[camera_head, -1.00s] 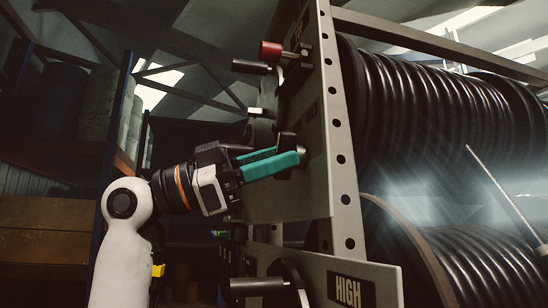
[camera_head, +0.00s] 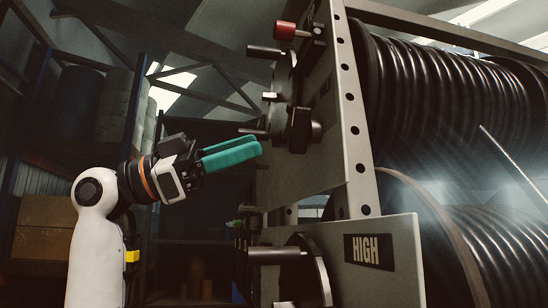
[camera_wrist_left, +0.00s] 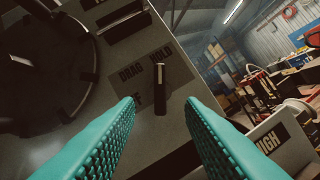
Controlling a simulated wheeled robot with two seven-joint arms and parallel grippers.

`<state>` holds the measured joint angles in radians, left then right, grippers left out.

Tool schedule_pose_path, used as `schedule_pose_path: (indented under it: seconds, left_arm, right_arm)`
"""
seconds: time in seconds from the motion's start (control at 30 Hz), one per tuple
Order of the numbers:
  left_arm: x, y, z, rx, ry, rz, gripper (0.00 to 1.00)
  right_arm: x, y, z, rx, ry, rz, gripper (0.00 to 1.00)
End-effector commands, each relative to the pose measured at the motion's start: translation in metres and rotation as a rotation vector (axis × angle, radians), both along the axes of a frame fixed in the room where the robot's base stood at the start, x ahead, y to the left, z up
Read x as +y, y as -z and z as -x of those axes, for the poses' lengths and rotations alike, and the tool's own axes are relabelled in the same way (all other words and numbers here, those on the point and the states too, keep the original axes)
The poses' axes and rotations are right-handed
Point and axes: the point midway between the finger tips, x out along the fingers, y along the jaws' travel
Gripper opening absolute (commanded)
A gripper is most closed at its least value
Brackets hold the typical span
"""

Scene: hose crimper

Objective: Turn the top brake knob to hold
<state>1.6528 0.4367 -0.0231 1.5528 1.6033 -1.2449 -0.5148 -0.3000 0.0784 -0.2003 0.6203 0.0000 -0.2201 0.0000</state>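The top brake knob (camera_head: 303,130) is black and sits on the grey upper panel. In the left wrist view the knob (camera_wrist_left: 161,90) is a dark upright bar. Its upper end is by the HOLD lettering; DRAG is to its left, and a partly covered label, probably OFF, is lower left. My left gripper (camera_head: 258,148) has teal ridged fingers and is left of the knob, apart from it. In the left wrist view the gripper (camera_wrist_left: 160,110) is open, its fingers wide apart with the knob between them in the picture, and nothing is held. My right gripper is not in view.
A red-knobbed lever (camera_head: 286,31) is above the brake knob. A dark round wheel (camera_wrist_left: 45,65) is left in the wrist view. A lower panel has a HIGH label (camera_head: 368,250) and a dark crank (camera_head: 275,256). Hose reels (camera_head: 450,90) fill the right.

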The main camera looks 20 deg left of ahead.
Motion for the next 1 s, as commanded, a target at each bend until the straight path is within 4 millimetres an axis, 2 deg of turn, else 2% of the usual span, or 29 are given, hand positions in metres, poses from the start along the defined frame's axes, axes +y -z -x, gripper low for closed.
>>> schedule_pose_path:
  seconds: [0.03, 0.1, 0.33, 1.0]
  left_arm:
    - [0.010, 0.009, 0.003, 0.001, -0.003, 0.000, 0.35]
    - [0.021, 0.012, 0.008, -0.001, -0.002, 0.001, 0.35]
    - [0.040, 0.016, 0.016, 0.000, -0.001, -0.001, 0.35]
    - [0.042, 0.016, 0.017, 0.000, -0.001, -0.001, 0.35]
  right_arm:
    - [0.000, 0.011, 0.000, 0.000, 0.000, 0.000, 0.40]
    - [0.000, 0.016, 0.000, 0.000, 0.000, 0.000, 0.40]
    - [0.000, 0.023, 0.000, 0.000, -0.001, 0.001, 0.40]
    - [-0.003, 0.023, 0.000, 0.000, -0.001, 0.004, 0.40]
